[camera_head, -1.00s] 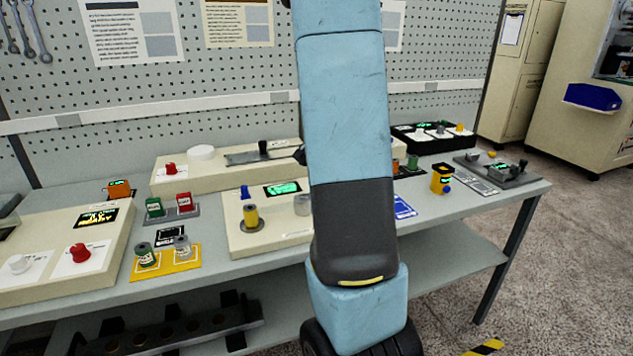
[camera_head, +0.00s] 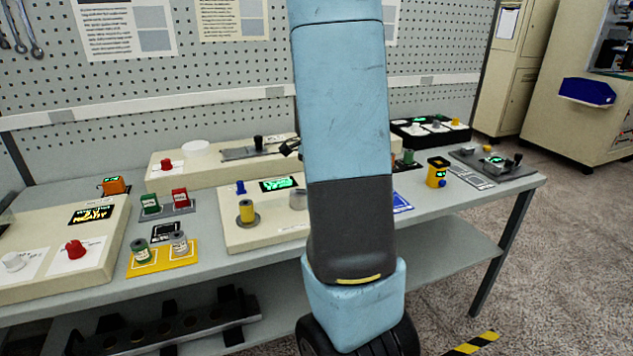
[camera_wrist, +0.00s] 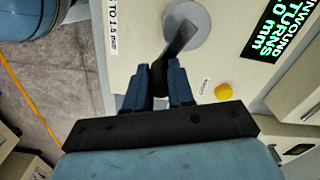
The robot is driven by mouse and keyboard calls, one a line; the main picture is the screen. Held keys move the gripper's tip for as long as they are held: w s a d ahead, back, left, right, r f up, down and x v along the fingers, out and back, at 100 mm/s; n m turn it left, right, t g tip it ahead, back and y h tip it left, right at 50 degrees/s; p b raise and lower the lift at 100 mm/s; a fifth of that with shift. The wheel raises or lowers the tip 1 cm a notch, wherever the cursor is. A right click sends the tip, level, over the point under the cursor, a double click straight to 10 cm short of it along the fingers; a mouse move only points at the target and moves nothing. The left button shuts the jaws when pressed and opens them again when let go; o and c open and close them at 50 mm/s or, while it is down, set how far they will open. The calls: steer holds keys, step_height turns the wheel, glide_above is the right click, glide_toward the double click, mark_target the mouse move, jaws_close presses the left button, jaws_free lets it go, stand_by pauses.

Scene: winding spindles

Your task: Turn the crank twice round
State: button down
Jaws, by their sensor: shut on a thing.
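In the wrist view, the crank (camera_wrist: 178,42) is a dark, flat arm running from a round grey hub (camera_wrist: 190,18) on a cream panel. Its dark handle stands between the blue fingers of my gripper (camera_wrist: 158,70), which is shut on it. The crank arm points down and slightly left from the hub. A display (camera_wrist: 279,28) with green and white letters, right of the hub, reads "UNWOUND", "TURNS" and a figure in mm, partly cut off. In the head view, my arm hides the crank and gripper.
A yellow button (camera_wrist: 223,91) sits on the panel right of my gripper. In the head view, the bench (camera_head: 210,274) holds several other devices, including a yellow tray (camera_head: 160,262) with two spools and a panel with a red knob (camera_head: 75,249). A pegboard stands behind.

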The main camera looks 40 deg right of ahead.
steer(key=c, duration=1)
jaws_free()
steer(key=shift+o, duration=0.2)
steer(key=shift+r, duration=0.1)
step_height(320, 180, up, 14)
steer(key=shift+f, duration=0.25)
